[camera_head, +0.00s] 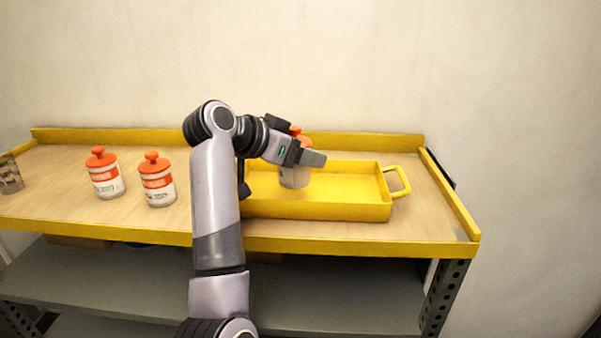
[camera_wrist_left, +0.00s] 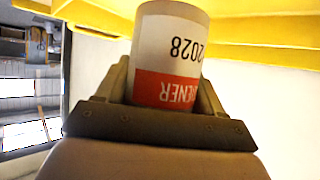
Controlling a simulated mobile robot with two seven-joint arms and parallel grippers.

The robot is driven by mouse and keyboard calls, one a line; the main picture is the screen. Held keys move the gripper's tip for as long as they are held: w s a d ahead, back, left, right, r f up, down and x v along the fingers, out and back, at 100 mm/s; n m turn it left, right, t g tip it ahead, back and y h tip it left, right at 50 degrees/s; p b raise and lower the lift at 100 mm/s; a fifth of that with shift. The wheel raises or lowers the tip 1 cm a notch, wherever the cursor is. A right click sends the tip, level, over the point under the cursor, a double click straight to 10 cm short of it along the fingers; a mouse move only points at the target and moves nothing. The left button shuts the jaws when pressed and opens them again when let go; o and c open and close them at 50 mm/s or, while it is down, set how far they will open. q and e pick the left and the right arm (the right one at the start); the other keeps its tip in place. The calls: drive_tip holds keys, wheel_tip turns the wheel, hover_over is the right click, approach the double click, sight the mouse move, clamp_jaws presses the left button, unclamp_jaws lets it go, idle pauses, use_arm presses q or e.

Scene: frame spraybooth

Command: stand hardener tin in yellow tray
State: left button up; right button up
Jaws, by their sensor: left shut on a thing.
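The hardener tin (camera_head: 294,177), white with an orange lid and band, is held upright over the yellow tray. My left gripper (camera_head: 305,157) is shut on it. The wrist view shows the tin (camera_wrist_left: 172,50) upside down in the picture between the two fingers of the left gripper (camera_wrist_left: 168,95), with "2028" and part of the label readable. The yellow tray (camera_head: 320,211) sits on the bench with a handle at its right end. Its left end is hidden behind my arm. I cannot tell whether the tin's base touches the tray floor. My right gripper is not in view.
Two similar orange-lidded tins, one (camera_head: 105,175) and another (camera_head: 158,182), stand on the bench left of my arm. A glass-like cup (camera_head: 10,174) is at the far left. A raised yellow edge (camera_head: 375,140) runs along the bench's back. Grey shelves (camera_head: 340,290) lie below.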

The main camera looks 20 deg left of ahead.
sight(301, 172)
use_arm(q)
drive_tip(key=shift+f, duration=2.1)
drive_tip(key=shift+f, duration=0.1)
drive_tip(key=o, duration=1.2)
drive_tip(key=shift+f, duration=0.1)
drive_tip(key=shift+c, duration=0.2)
drive_tip(key=shift+r, duration=0.25)
drive_tip(key=v, duration=1.2)
drive_tip(key=shift+f, duration=0.1)
